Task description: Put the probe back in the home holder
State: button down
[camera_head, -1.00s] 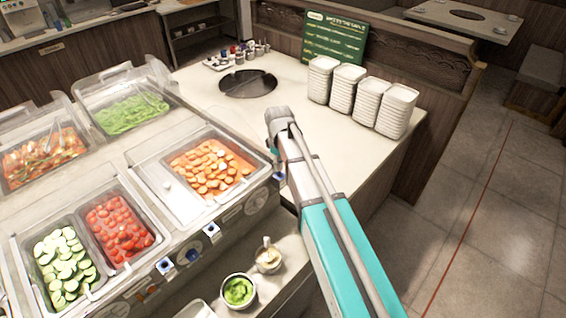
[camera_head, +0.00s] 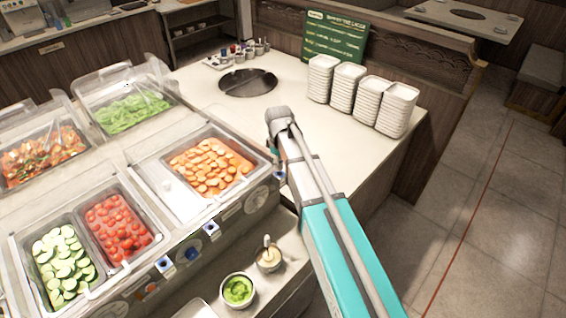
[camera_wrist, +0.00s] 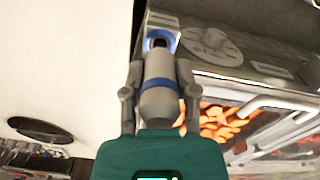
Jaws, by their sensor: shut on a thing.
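In the wrist view, my gripper (camera_wrist: 159,92) is shut around the probe, a pale grey rounded body with a blue band (camera_wrist: 161,84). One grey finger lies on each side of it. The probe's far end points at a blue-ringed holder (camera_wrist: 172,38) on the counter's front panel. The dark end overlaps the holder's opening; I cannot tell whether it is inside or just in front. In the head view, a blue holder (camera_head: 278,177) shows beside my arm, under the orange-slice pan.
The pan of orange slices (camera_head: 210,168) is close by. A green sauce bowl (camera_head: 238,290) and a pale sauce bowl (camera_head: 269,257) stand on the lower shelf. Stacked white dishes (camera_head: 345,88) stand behind.

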jog(key=shift+f+b, duration=0.85)
jog(key=shift+f, duration=0.1)
dwell(0.6)
jog(key=shift+c, duration=1.5)
grip_release()
jog(key=s+d+f+m+b, duration=0.3)
jog(key=s+d+m, duration=0.9)
jog(key=s+d, duration=0.3)
jog(key=shift+s+d, duration=0.35)
jog(key=shift+s, duration=1)
